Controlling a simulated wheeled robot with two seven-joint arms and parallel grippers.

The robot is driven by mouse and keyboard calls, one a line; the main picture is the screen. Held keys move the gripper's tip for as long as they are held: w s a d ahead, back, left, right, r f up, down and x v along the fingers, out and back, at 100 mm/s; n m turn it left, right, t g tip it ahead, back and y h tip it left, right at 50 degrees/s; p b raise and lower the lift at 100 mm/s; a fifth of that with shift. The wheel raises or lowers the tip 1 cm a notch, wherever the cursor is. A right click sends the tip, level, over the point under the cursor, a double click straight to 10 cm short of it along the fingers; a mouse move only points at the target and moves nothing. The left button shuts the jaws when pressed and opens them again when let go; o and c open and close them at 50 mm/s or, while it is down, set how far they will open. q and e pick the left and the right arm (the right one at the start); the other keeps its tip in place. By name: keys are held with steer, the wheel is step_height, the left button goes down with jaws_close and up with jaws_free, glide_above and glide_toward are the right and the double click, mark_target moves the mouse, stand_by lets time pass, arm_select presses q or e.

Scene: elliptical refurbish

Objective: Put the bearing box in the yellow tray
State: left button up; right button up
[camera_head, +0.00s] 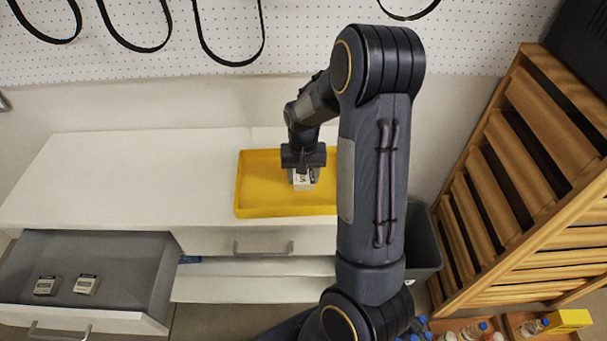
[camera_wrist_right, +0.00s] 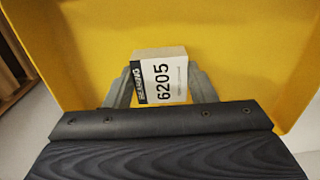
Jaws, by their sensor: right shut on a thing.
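The bearing box (camera_wrist_right: 160,80) is a small white box with a dark strip, marked 6205. My right gripper (camera_head: 303,172) is shut on it, one finger on each side in the right wrist view. The box (camera_head: 303,181) is over the inside of the yellow tray (camera_head: 262,208), right of the tray's middle in the head view. I cannot tell whether the box touches the tray floor. The tray lies on the white cabinet top, and my right arm hides its right part. My left gripper is not in view.
An open grey drawer (camera_head: 120,250) at the lower left holds two similar small boxes (camera_head: 86,284). A wooden slatted rack (camera_head: 510,180) stands at the right. A dark bin (camera_head: 422,245) is beside the cabinet. The cabinet top (camera_head: 120,180) left of the tray is clear.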

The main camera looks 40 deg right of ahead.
mark_target(303, 178)
steer(key=shift+f, duration=0.1)
steer(key=o, duration=0.6)
steer(key=shift+f, duration=0.1)
steer(key=o, duration=0.4)
step_height(303, 178, up, 12)
steer(key=s+a+r+n+t+y, duration=0.1)
steer(key=s+a+n+t, duration=0.1)
steer(key=s+a, duration=0.4)
steer(key=s+a+r+n+t+y, duration=0.1)
steer(key=s+a+r+n, duration=0.1)
steer(key=s+a, duration=0.4)
steer(key=s+a+r+n+t+y, duration=0.1)
steer(key=s+a+n+t, duration=0.1)
steer(key=s+a, duration=0.4)
steer(key=shift+a+r+t+y, duration=0.1)
steer(key=shift+r+t+y, duration=0.2)
steer(key=shift+r+y, duration=0.1)
